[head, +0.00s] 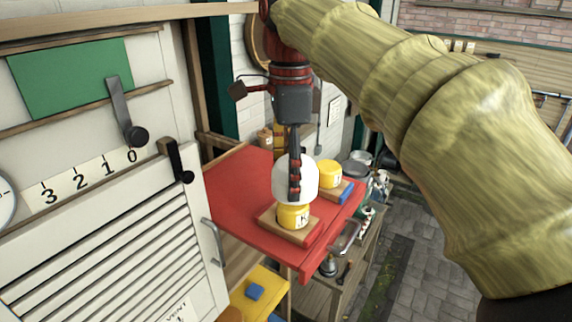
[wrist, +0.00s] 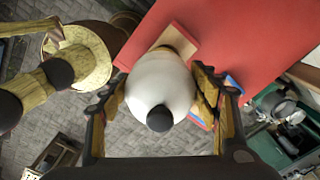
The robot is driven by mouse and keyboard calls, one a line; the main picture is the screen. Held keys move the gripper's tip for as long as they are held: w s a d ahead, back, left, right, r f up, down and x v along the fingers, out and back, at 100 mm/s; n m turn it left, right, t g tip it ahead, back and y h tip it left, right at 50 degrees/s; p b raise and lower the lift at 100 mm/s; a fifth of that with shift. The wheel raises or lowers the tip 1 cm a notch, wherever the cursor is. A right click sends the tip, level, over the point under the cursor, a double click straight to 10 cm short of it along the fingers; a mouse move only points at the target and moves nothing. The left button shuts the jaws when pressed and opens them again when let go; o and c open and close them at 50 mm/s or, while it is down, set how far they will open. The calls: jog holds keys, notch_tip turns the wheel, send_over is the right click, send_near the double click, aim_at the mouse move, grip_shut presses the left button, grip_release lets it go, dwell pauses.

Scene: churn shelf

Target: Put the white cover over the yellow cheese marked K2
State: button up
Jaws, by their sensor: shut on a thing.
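The white cover (head: 309,182) is a rounded dome. My gripper (head: 294,187) is shut on it, with the fingers at its sides. In the wrist view the cover (wrist: 160,78) shows its dark knob facing the camera, between the fingers of my gripper (wrist: 163,92). A yellow cheese (head: 293,219) stands on a wooden board (head: 312,233), directly below the cover in the head view. Its label shows a K; the rest is unclear. The cover hides the cheese's top, and I cannot tell whether the two touch. A second yellow cheese (head: 329,171) stands behind to the right.
Both cheeses are on a red shelf (head: 240,205); its left part is clear. A blue piece (head: 347,192) lies by the second cheese. A louvred white shutter (head: 110,240) with a handle is close on the left. Pots and metalware (head: 357,168) stand at the right.

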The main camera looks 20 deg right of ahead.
aim_at(288, 206)
jog(key=shift+w+f, duration=0.45)
jog(key=shift+f, duration=0.4)
jog(key=shift+s+f+b, duration=0.2)
jog(key=shift+f+b, duration=0.15)
jog(key=shift+f, duration=0.15)
jog(key=shift+s+f+b, duration=0.15)
jog(key=shift+f+b, duration=0.2)
jog(key=shift+f, duration=0.1)
jog(key=shift+w+f+b, duration=0.25)
jog(key=shift+f+b, duration=0.5)
jog(key=shift+f, duration=0.2)
jog(key=shift+s+f+b, duration=0.2)
jog(key=shift+f+b, duration=0.2)
jog(key=shift+f, duration=0.05)
jog(key=shift+w+f+b, duration=0.1)
jog(key=shift+f+b, duration=0.2)
jog(key=shift+f, duration=0.05)
jog(key=shift+f+b, duration=0.35)
jog(key=shift+f, duration=0.25)
jog(key=o, duration=1.2)
jog(key=shift+o, duration=0.2)
